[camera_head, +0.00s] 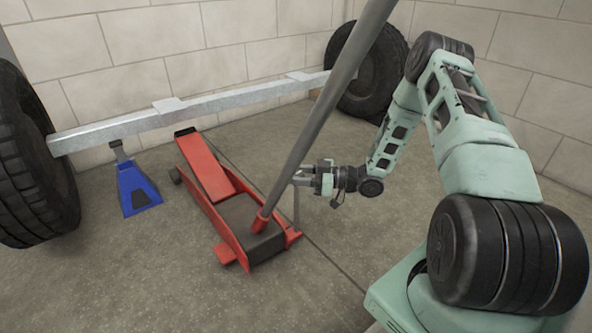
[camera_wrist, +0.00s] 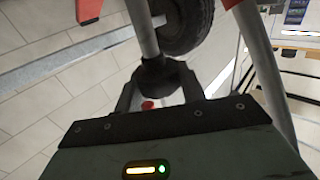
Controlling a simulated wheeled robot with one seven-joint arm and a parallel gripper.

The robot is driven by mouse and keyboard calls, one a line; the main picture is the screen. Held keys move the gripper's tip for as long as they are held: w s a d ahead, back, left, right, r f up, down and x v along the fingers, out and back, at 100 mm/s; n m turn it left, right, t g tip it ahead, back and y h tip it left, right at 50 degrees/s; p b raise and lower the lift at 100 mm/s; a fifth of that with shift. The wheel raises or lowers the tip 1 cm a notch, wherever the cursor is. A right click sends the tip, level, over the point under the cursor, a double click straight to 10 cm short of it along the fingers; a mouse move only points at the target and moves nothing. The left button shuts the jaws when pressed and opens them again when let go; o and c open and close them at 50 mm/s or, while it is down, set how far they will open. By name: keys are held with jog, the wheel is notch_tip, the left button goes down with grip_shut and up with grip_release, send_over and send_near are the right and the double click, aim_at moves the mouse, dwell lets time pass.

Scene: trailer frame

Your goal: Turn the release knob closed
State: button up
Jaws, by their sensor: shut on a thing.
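A red floor jack (camera_head: 207,170) lies on the floor, with a long grey handle (camera_head: 330,95) rising from its red socket. A thin grey rod (camera_head: 297,212) stands beside the handle at the jack's near end. My gripper (camera_head: 300,178) is at the top of this rod, just right of the long handle. In the wrist view a dark round knob (camera_wrist: 161,76) sits on a grey rod between the two fingers of my gripper (camera_wrist: 158,92). The gripper is shut on the knob. The fingers partly cover it, and its turn angle cannot be told.
A grey axle beam (camera_head: 220,102) runs between two black tyres, one at left (camera_head: 30,160) and one at back (camera_head: 370,75). A blue jack stand (camera_head: 136,188) stands under the beam. Pale block walls close off the back. The front floor is clear.

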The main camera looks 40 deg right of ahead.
jog(key=o, duration=0.9)
jog(key=shift+o, duration=0.2)
jog(key=p+v, duration=0.7)
jog(key=v, duration=1)
jog(key=shift+s, duration=0.35)
